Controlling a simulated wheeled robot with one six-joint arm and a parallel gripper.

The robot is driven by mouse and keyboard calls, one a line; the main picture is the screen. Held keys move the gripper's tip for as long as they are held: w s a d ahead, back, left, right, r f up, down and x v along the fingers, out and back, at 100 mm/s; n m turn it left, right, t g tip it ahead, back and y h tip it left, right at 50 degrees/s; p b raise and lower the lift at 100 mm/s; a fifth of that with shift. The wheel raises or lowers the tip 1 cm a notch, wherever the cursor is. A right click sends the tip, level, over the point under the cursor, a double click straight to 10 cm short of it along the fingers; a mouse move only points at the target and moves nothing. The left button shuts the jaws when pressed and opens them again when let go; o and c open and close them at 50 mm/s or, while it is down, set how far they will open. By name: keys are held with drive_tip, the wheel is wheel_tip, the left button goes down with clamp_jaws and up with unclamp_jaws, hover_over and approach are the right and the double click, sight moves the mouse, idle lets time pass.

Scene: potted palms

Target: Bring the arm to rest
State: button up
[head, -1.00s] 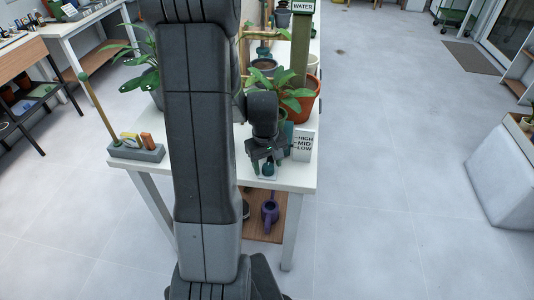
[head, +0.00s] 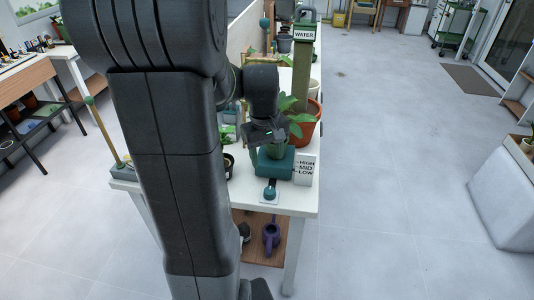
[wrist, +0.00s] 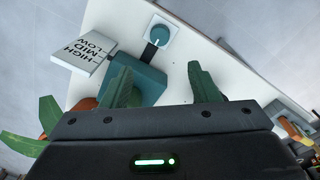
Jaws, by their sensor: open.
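My gripper (head: 268,148) is in front of the potted plants, above the near end of the white table (head: 285,202). In the wrist view my gripper (wrist: 160,82) shows two green fingers spread apart with nothing between them. Below it are a teal block (head: 276,164) and a small round teal knob (head: 269,192) on a pale plate; both also show in the wrist view, the block (wrist: 147,84) and the knob (wrist: 160,36). My arm hides much of the table's left side in the head view.
A white HIGH-MID-LOW card (head: 306,169) stands beside the block. A terracotta pot (head: 309,122) with leaves and a post with a WATER sign (head: 304,34) stand behind. A purple watering can (head: 271,237) sits on the lower shelf. The floor to the right is open.

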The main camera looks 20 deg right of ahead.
sight(269, 191)
drive_tip(key=shift+f, duration=0.15)
drive_tip(key=f, duration=1.3)
drive_tip(key=shift+d+f+b, duration=0.3)
drive_tip(key=shift+d+b, duration=0.05)
drive_tip(key=shift+r, duration=0.1)
